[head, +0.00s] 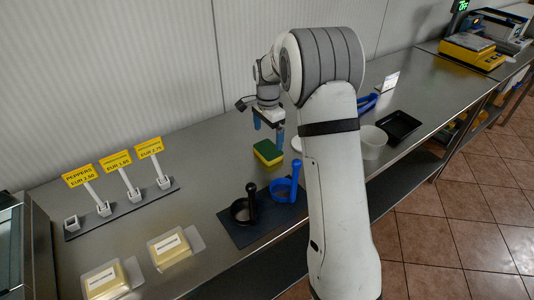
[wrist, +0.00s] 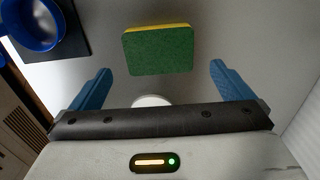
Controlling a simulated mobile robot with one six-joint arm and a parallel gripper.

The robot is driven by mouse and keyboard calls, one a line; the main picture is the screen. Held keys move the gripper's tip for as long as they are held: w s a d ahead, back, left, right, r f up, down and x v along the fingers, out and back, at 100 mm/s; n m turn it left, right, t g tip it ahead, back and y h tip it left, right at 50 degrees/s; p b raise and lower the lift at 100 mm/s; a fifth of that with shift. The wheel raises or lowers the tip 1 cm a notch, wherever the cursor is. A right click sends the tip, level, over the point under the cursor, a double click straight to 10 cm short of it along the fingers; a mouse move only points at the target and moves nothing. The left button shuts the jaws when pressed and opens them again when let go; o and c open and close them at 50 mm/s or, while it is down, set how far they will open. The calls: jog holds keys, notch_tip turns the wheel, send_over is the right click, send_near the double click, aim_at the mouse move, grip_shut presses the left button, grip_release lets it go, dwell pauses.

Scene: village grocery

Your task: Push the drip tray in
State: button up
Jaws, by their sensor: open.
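No drip tray that I can name for sure is in view. A shallow black tray (head: 400,126) lies on the steel counter to the right of my arm; I cannot tell if it is the drip tray. My gripper (head: 268,130) has blue fingers and is open and empty. It points down above a green and yellow sponge (head: 267,152). In the wrist view the sponge (wrist: 160,50) shows between and beyond the fingers of my gripper (wrist: 160,72), with nothing held. My arm covers part of the counter in the head view.
A black handled cup (head: 240,211) and a blue one (head: 284,190) stand on a dark mat (head: 243,236). Price signs (head: 115,160) and two yellow-filled packs (head: 169,248) are at left. A clear tub (head: 373,143) stands near the black tray. Scales (head: 470,48) are at far right.

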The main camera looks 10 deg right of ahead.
aim_at(268, 149)
jog(key=f, duration=0.3)
jog(key=f+p, duration=0.1)
jog(key=f, duration=0.3)
jog(key=shift+s, duration=0.2)
jog(key=shift+r, duration=0.1)
jog(key=shift+c, duration=0.4)
jog(key=c, duration=0.8)
